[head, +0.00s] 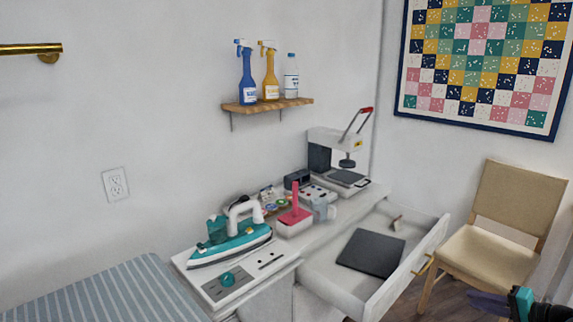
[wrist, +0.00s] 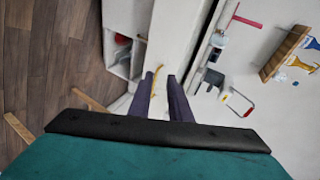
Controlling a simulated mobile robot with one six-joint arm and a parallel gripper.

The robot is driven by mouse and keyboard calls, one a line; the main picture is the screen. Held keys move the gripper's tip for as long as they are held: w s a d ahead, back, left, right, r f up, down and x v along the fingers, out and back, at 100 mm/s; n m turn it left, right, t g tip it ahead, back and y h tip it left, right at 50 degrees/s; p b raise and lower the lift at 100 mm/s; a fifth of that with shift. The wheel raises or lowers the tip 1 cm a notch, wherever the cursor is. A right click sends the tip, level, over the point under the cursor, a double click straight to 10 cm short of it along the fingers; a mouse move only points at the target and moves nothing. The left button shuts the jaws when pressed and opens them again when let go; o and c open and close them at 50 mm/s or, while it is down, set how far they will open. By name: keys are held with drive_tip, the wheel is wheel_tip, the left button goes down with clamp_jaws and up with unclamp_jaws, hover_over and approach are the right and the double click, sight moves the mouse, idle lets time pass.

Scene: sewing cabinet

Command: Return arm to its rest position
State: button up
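My gripper (head: 478,300) shows at the lower right of the head view, partly cut off by the frame edge. In the wrist view its two dark purple fingers (wrist: 160,78) are apart with nothing held between them. The open drawer (head: 437,245) is to the left of my gripper in the head view, with its gold handle (head: 425,267) on the front. The handle also shows in the wrist view (wrist: 156,68), beyond the gap between the fingers. The gripper appears clear of it in the head view.
The drawer holds a dark flat slab (head: 371,253) and a small brownish item (head: 396,223). A wooden chair (head: 500,255) stands at the right. On the cabinet top are a teal iron (head: 230,250), a red-handled box (head: 294,222) and a heat press (head: 340,160).

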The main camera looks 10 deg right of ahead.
drive_tip(key=w+a+f+n+g+y, duration=0.1)
drive_tip(key=w+a+f+g, duration=0.15)
drive_tip(key=a+f, duration=0.7)
drive_tip(key=w+a+f+n+g+y, duration=0.1)
drive_tip(key=a+f+g, duration=0.2)
drive_tip(key=a+f, duration=0.65)
drive_tip(key=w+a+f+n+g+y, duration=0.1)
drive_tip(key=w+a+f+n+g, duration=0.15)
drive_tip(key=a+f, duration=0.7)
drive_tip(key=s+a+f+n+g+h+p, duration=0.1)
drive_tip(key=s+a+f+g, duration=0.25)
drive_tip(key=a, duration=0.55)
drive_tip(key=s+a+f+n+g+h, duration=0.1)
drive_tip(key=s+a+f+g, duration=0.15)
drive_tip(key=s+a, duration=0.45)
drive_tip(key=s+a+f+n+g+h, duration=0.2)
drive_tip(key=s+a+f, duration=0.1)
drive_tip(key=s, duration=0.4)
drive_tip(key=s+a+f+n+g+h, duration=0.1)
drive_tip(key=s+a+f+n+h, duration=0.2)
drive_tip(key=s+a, duration=0.3)
drive_tip(key=shift+s+a+f+n+g+p, duration=0.15)
drive_tip(key=shift+s+f+n+g+p, duration=0.25)
drive_tip(key=shift+f, duration=0.3)
drive_tip(key=shift+s, duration=0.1)
